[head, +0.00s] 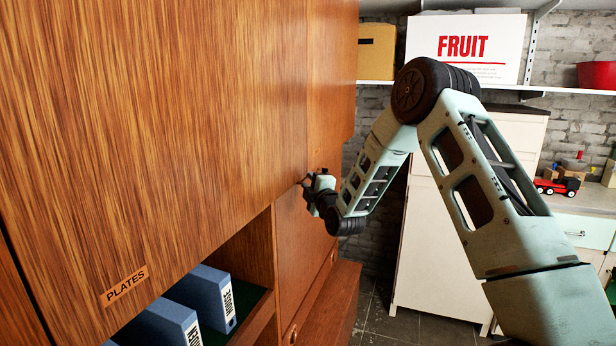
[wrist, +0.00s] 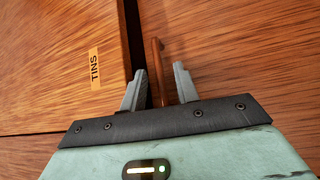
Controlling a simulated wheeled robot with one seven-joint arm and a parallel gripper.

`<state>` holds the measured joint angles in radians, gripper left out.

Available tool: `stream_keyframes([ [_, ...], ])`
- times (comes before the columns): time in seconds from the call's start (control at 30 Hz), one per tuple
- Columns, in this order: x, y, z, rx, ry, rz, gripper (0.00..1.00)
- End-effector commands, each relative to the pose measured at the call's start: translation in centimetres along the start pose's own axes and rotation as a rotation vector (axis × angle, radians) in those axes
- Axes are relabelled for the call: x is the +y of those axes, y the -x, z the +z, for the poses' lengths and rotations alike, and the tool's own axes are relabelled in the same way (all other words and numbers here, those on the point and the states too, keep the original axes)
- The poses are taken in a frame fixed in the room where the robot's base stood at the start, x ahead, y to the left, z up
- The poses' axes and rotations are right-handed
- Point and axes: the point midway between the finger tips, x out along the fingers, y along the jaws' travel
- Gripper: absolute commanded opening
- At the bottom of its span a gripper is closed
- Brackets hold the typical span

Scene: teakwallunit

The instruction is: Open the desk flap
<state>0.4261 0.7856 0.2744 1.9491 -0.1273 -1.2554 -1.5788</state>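The desk flap appears to be the reddish-brown wood panel (head: 297,235) below the tall upper doors in the head view. In the wrist view, a wood panel (wrist: 240,50) that looks like the flap fills the right side. A slim brown bar (wrist: 158,70), which looks like its handle, stands between my fingertips. My gripper (wrist: 160,82) is open, one finger on each side of the bar, with a gap showing on both sides. In the head view, my gripper (head: 312,186) is at the panel's top edge; its fingertips are hard to make out. The flap looks shut.
A door labelled TINS (wrist: 65,45) borders a dark gap beside the bar. A PLATES door (head: 150,130) is at left, above an open shelf with blue binders (head: 205,290). A white cabinet (head: 450,220) stands behind my arm. Dark floor shows between.

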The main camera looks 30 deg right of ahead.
Motion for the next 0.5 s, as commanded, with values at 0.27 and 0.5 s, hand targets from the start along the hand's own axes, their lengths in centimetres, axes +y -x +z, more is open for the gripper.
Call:
stream_keyframes([
  [0.27, -0.02, -0.83, 0.03, 0.000, 0.000, 0.000, 0.31],
  [0.5, -0.03, -0.79, 0.03, 0.000, 0.000, 0.000, 0.00],
])
